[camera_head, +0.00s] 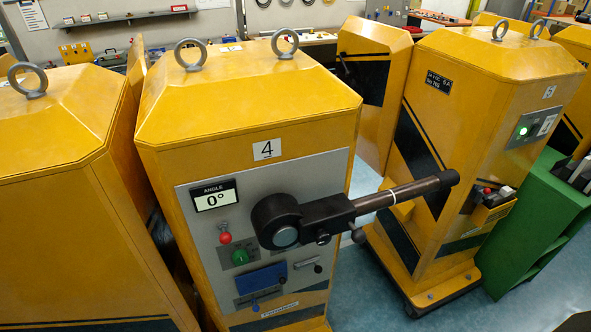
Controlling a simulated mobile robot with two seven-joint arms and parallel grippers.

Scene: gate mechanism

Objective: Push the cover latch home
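A yellow cabinet marked 4 (240,95) stands in the middle with a grey control panel (330,180) on its front. A blue cover (262,277) sits low on the panel. A small dark lever (308,263) with a knob is right of the cover. I cannot tell which part is the cover latch, or whether it is fully seated. A big black crank arm (325,213) extends right from its round hub, above the cover. Neither gripper shows.
A red knob (225,238) and green button (240,257) are left of the hub. Another yellow cabinet (470,130) and a green stand (545,220) are on the right. Blue floor (365,180) shows between cabinets.

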